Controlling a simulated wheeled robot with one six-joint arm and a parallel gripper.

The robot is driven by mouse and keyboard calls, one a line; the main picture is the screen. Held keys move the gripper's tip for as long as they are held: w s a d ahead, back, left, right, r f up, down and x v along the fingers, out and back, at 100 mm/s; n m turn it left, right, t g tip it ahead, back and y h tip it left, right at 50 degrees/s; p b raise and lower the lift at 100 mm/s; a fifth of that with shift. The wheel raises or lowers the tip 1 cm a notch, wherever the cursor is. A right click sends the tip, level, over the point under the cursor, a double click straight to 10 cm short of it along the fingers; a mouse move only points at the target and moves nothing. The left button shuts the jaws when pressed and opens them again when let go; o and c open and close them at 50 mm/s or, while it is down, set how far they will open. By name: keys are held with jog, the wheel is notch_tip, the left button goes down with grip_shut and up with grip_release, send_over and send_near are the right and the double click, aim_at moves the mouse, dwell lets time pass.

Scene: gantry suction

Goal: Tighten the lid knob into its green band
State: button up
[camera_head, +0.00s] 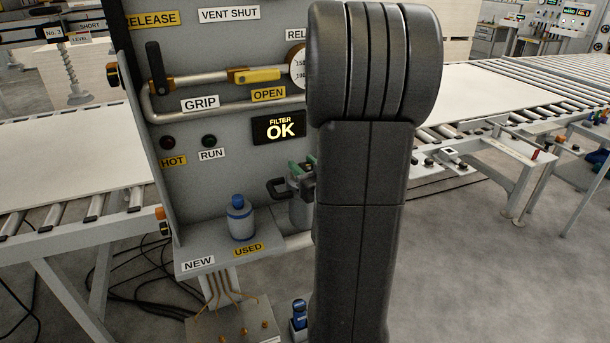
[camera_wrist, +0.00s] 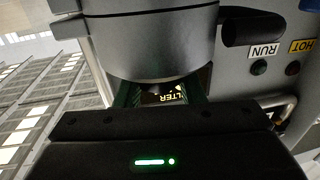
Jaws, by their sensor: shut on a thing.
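The grey filter housing (camera_head: 301,212) stands at the panel, partly behind my dark arm. In the wrist view its round grey body (camera_wrist: 150,45) fills the top middle. My gripper (camera_wrist: 160,92) is at the lid end of the housing, its two green-edged fingers either side of the lid's middle. It is shut on the lid knob, which is mostly hidden between the fingers and the gripper body. Green finger parts also show beside my arm in the head view. I cannot make out the green band or where the knob points.
The panel display (camera_head: 279,128) reads "FILTER OK". A blue-capped bottle (camera_head: 241,218) stands on the shelf (camera_head: 215,258) by the NEW and USED labels. A yellow-handled valve (camera_head: 255,75) and pipes are above. Roller conveyors flank the panel; a blue item (camera_head: 299,313) is low by my arm.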

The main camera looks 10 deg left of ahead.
jog(key=shift+f+m+t+h+b, duration=0.1)
jog(key=shift+m+t+h+b, duration=1)
jog(key=shift+b, duration=0.6)
jog(key=shift+m+h+b, duration=0.3)
jog(key=shift+h+b, duration=0.15)
jog(key=shift+h, duration=0.15)
jog(key=o, duration=1)
jog(key=shift+c, duration=0.2)
jog(key=b+v, duration=0.1)
jog(key=v, duration=1.3)
